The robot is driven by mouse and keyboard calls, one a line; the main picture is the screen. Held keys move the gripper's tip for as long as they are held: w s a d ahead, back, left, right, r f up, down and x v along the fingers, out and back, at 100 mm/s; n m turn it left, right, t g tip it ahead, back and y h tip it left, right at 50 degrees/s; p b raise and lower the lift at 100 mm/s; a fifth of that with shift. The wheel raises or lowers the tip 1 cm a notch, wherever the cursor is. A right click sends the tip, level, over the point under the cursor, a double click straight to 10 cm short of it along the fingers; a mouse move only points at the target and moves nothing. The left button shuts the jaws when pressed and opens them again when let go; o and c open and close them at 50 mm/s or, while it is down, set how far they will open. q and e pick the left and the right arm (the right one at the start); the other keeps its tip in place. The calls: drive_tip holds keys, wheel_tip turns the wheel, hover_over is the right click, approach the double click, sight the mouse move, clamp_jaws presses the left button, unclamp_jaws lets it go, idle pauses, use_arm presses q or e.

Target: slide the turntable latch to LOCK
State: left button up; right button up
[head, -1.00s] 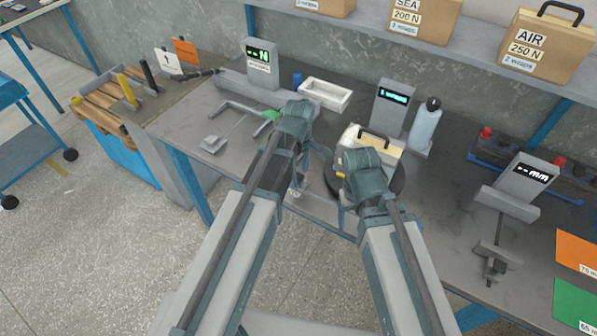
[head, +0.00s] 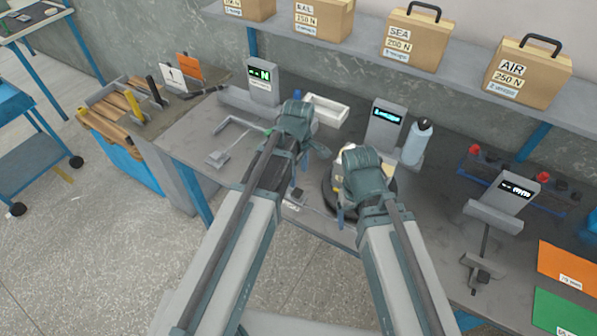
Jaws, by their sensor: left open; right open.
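The turntable, a dark round disc (head: 329,194), is at the bench's front edge, mostly hidden behind my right gripper. A pale case stands on it, also largely covered. The latch cannot be made out; a small white label (head: 292,206) shows on the bench edge left of the disc. My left gripper (head: 309,168) is open, left of the turntable, above the bench. My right gripper (head: 341,205) is open, in front of the turntable and case. Whether either gripper touches anything cannot be told.
A white tray (head: 326,110), a display stand (head: 386,125) and a spray bottle (head: 417,142) stand behind the turntable. A measuring device (head: 500,203) is at the right. Several labelled cases sit on the shelf (head: 460,85). Bare bench lies between the turntable and the device.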

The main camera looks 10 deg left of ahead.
use_arm(q)
wheel_tip(320, 180, up, 6)
drive_tip(key=p, duration=0.4)
drive_tip(key=shift+f, duration=0.2)
drive_tip(key=shift+s, duration=0.1)
drive_tip(key=s+d+m+y, duration=0.1)
drive_tip(key=s+d+m, duration=0.4)
drive_tip(key=s+m, duration=0.7)
drive_tip(key=m, duration=0.5)
drive_tip(key=shift+s+d+f+m, duration=0.2)
drive_tip(key=shift+s+m, duration=0.15)
drive_tip(key=shift+m, duration=0.05)
